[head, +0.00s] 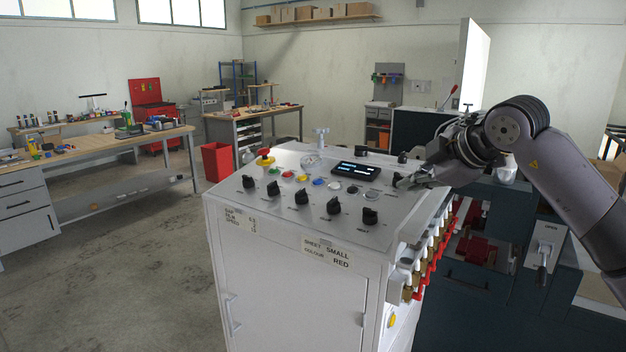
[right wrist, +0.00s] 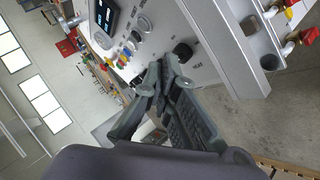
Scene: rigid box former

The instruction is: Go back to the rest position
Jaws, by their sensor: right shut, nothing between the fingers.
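My right gripper (head: 408,181) hangs over the right edge of the control cabinet's top panel in the head view, with its arm coming in from the right. In the right wrist view the gripper (right wrist: 160,68) has its fingers together, with nothing between them. Its tips are close to a black knob (right wrist: 183,52) on the panel; I cannot tell whether they touch it. My left gripper is not in view.
The white control cabinet (head: 290,290) carries several black knobs, coloured buttons and a small display (head: 357,170). Red-handled valves (head: 425,262) line its right side. A dark machine (head: 480,300) stands to the right. Workbenches and a red bin (head: 217,161) stand behind; the floor at left is clear.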

